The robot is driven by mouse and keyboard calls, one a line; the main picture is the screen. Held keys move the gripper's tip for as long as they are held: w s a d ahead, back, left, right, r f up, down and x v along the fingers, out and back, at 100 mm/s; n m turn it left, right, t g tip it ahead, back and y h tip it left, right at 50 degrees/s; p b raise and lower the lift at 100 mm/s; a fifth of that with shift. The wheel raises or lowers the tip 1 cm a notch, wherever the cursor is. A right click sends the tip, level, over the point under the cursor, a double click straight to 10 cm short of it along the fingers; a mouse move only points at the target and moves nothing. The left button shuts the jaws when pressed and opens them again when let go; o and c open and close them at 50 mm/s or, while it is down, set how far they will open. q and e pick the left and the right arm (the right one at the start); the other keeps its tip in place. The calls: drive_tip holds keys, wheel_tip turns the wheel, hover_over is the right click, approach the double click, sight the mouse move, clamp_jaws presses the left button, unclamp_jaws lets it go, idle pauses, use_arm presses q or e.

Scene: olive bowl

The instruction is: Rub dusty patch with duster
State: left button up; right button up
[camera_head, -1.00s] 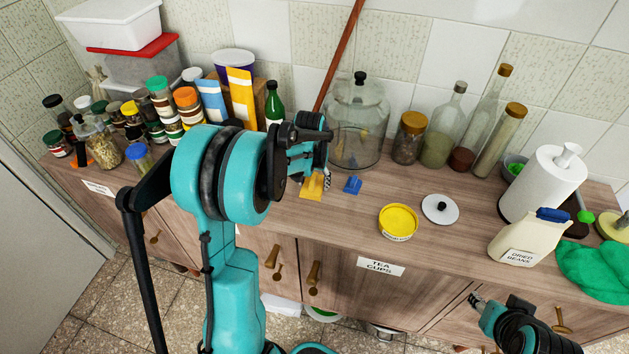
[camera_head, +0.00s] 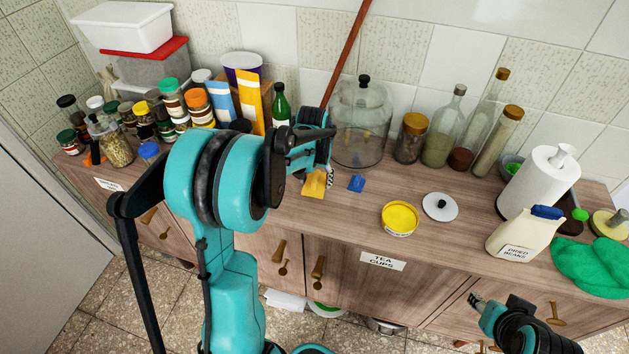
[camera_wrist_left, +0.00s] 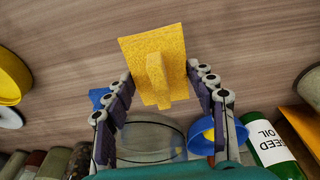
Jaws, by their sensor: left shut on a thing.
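A yellow duster (camera_head: 313,185), a flat pad with a raised grip, is at the countertop in front of the glass jar. In the left wrist view the duster (camera_wrist_left: 138,50) sits between the fingers of my left gripper (camera_wrist_left: 158,76), which is shut on its grip. In the head view my left gripper (camera_head: 318,172) is partly hidden by my own arm. I cannot tell whether the pad touches the wood. No dusty patch stands out on the counter. My right gripper (camera_head: 477,300) is low at the right, in front of the cabinet, small and apart from everything.
A small blue item (camera_head: 357,183) lies just right of the duster. A glass jar (camera_head: 360,125) stands behind. A yellow tin (camera_head: 399,217) and a white lid (camera_head: 440,207) are to the right. Spice jars (camera_head: 115,145) crowd the left. Some wood in front is clear.

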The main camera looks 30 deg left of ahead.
use_arm(q)
drive_tip(key=shift+s+r+p, duration=0.1)
drive_tip(key=shift+r+p, duration=1.1)
drive_tip(key=shift+r, duration=0.7)
drive_tip(key=shift+d, duration=0.1)
